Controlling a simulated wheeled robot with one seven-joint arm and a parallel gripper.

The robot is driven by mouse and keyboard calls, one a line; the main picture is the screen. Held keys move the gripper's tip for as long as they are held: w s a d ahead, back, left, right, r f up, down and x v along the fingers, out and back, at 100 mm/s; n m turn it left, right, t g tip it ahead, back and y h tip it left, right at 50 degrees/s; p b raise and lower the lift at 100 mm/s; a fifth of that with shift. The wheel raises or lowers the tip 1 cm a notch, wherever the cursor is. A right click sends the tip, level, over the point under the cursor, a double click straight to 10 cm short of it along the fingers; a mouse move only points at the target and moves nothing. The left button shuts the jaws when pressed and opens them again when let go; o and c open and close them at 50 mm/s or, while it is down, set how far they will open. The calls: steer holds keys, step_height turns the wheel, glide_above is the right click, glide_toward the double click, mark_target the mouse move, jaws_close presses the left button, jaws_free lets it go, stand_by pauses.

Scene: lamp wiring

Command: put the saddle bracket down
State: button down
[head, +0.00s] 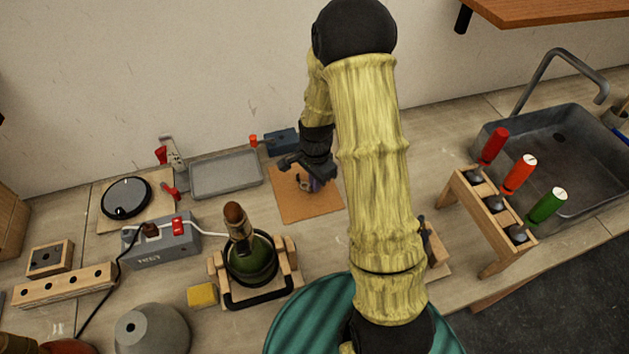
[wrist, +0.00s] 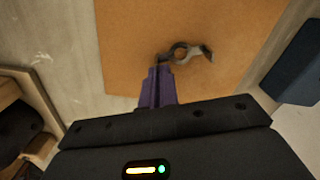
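The saddle bracket (wrist: 187,52) is a small grey curved metal strap with flat ends, seen in the wrist view over the tan mat (wrist: 125,35). My gripper (wrist: 161,68) has purple fingers that are close together, with one flat end of the bracket at their tips. The rest of the bracket sticks out to the right of the fingers. In the head view my gripper (head: 311,187) points down over the tan mat (head: 305,210); the bracket is too small and covered to make out there. I cannot tell whether the bracket touches the mat.
A grey metal tray (head: 226,174) lies left of the mat, and a dark blue block (head: 283,141) stands behind it. A green bottle (head: 250,262) in a wooden cradle stands in front. A screwdriver rack (head: 478,212) and a sink (head: 560,150) are to the right.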

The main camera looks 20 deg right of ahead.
steer(key=c, duration=1.7)
jaws_free()
step_height(320, 180, up, 12)
steer(key=shift+d+r, duration=0.1)
steer(key=shift+w, duration=0.1)
steer(key=s+a+n+t, duration=0.1)
steer(key=s+n, duration=0.3)
steer(key=s+r+n, duration=0.1)
steer(key=s+n, duration=0.4)
steer(key=s+a+r+n+t, duration=0.1)
steer(key=s+n, duration=0.3)
steer(key=shift+s+a+r+n+t, duration=0.25)
steer(key=shift+s+a+n+t, duration=0.05)
steer(key=shift+s+a, duration=0.05)
steer(key=shift+s, duration=0.1)
